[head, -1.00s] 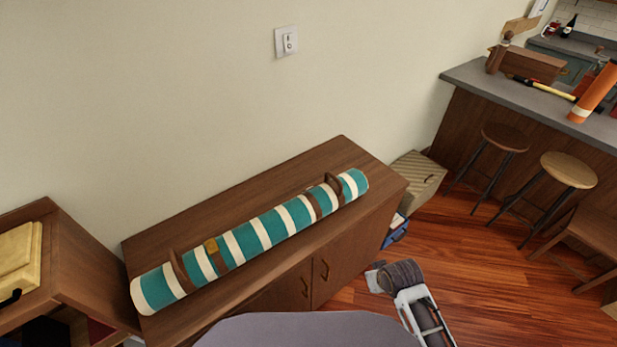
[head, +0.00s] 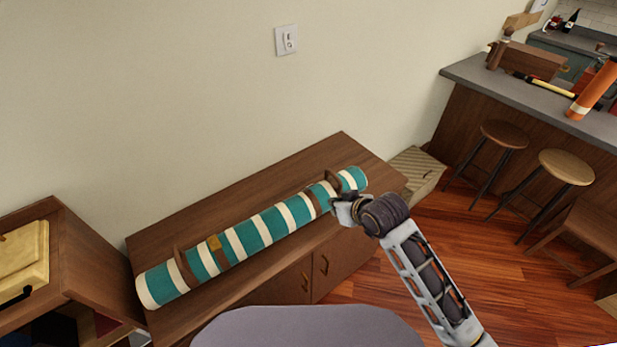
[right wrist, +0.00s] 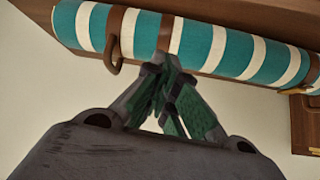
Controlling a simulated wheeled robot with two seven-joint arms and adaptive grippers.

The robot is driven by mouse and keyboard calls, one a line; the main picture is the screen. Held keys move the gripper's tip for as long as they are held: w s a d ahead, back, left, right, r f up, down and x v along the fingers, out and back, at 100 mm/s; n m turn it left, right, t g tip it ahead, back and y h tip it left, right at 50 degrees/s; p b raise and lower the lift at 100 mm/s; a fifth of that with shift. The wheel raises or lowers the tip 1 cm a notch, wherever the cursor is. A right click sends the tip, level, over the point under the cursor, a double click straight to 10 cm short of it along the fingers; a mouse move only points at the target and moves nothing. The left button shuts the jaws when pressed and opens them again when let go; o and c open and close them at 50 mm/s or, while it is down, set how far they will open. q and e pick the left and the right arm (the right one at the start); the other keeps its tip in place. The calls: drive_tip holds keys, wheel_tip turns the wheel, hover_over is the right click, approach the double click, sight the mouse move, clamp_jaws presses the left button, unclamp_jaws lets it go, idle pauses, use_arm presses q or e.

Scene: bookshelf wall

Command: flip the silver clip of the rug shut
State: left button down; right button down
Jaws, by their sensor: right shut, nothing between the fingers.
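The rolled rug (head: 262,230), striped teal and white, lies along the wooden cabinet top with brown straps around it. It also shows along the top of the right wrist view (right wrist: 225,47). A gold-coloured buckle (head: 214,243) sits on a strap towards its left end. I cannot make out a silver clip; the gripper may hide part of the right straps. My right gripper (head: 340,207) is shut and empty, at the rug's front side near its right end. In the right wrist view its fingertips (right wrist: 165,62) meet close to a brown strap (right wrist: 165,32); contact is unclear. My left gripper is not in view.
The cabinet (head: 185,230) stands against a plain wall with a switch plate (head: 286,40). A wooden shelf unit (head: 80,265) is at the left. A ridged box (head: 415,172), stools and a counter (head: 480,80) are at the right. Open floor lies right of my arm.

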drive_tip(key=w+a+r+n+t+y, duration=0.1)
drive_tip(key=w+a+r+y, duration=0.1)
drive_tip(key=w+a+r, duration=0.3)
drive_tip(key=shift+w+r+n, duration=0.3)
drive_tip(key=shift+w+r, duration=0.55)
drive_tip(key=shift+w, duration=0.85)
drive_tip(key=shift+t, duration=0.3)
drive_tip(key=p, duration=0.2)
hover_over(307, 187)
drive_tip(key=w+a, duration=0.1)
drive_tip(key=w, duration=0.3)
drive_tip(key=shift+f, duration=2.8)
drive_tip(key=shift+s+d+f+p, duration=0.2)
drive_tip(key=shift+s+d+f, duration=0.2)
drive_tip(key=shift+s+f, duration=0.3)
drive_tip(key=shift+s+d+f+p, duration=0.2)
drive_tip(key=shift+s+d+f, duration=0.2)
drive_tip(key=shift+s+f, duration=0.25)
drive_tip(key=shift+s+b, duration=0.15)
drive_tip(key=shift+b, duration=0.35)
drive_tip(key=shift+d+t+y, duration=0.1)
drive_tip(key=shift+t+y, duration=0.2)
drive_tip(key=shift+t, duration=0.1)
